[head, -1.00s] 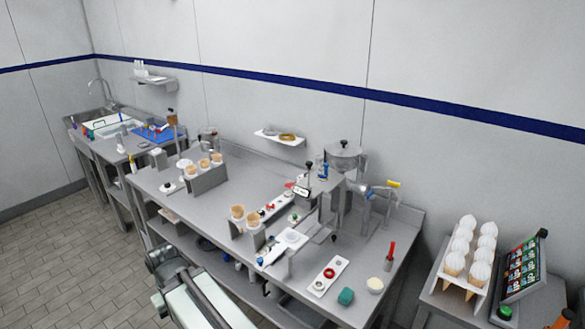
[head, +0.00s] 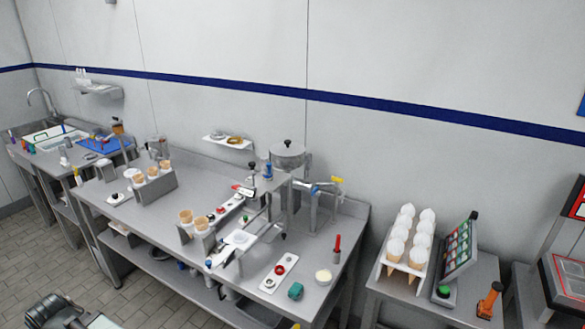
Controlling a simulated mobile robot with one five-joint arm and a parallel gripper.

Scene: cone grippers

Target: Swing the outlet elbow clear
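A steel machine with a lidded round hopper (head: 288,157) stands at the back right of the long bench. Bent grey pipework (head: 314,210) with a blue fitting and a yellow-tipped handle (head: 337,179) is on its right side. A small dark-tipped lever or spout (head: 280,236) hangs at its front. I cannot tell for sure which of these parts is the outlet elbow; it is small at this distance. Part of my arm shows at the lower left, well short of the machine. My gripper's fingers are not in view.
A side table at right holds white cones (head: 402,238) and a screen (head: 461,245). Floor at left is clear.

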